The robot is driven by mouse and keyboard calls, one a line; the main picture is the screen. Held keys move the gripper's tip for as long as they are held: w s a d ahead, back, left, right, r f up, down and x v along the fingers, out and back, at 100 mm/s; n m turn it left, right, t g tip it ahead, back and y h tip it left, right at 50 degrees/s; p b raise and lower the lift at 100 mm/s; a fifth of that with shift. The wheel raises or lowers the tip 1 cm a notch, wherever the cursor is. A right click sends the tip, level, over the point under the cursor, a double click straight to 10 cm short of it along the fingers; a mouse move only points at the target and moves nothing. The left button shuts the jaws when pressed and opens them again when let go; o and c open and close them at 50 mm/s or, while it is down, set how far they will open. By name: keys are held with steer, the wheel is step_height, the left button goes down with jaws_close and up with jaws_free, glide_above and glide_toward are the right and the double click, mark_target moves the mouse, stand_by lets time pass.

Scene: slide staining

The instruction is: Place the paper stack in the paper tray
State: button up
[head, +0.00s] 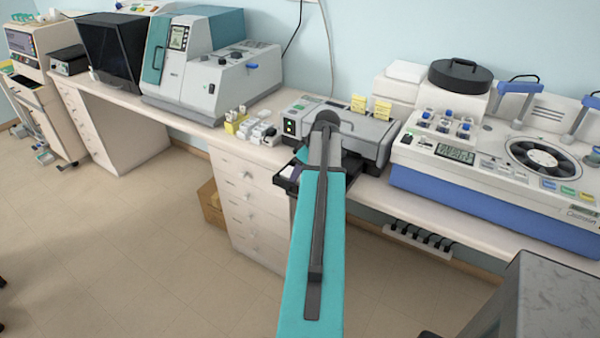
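My teal arm reaches from the bottom of the head view up to a grey printer-like machine (362,132) on the bench. The arm's far end covers part of the machine's front. My gripper's fingers cannot be made out; they are hidden behind the arm. A dark tray-like part (352,166) sticks out low at the machine's front, partly covered by the arm. A small dark and pale purple patch shows just left of the arm there, too small to identify. I cannot make out a paper stack.
Left of the machine are small white and yellow boxes (238,121) and a large teal-grey instrument (210,88). On the right stands a white and blue staining machine (480,185). A drawer unit (244,205) stands below the bench. A grey cabinet top (562,295) is at lower right. The floor is mostly clear.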

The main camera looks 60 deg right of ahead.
steer(key=b+v, duration=0.2)
steer(key=v, duration=1)
steer(key=shift+r+b, duration=0.2)
steer(key=shift+b, duration=0.1)
stand_by(0.9)
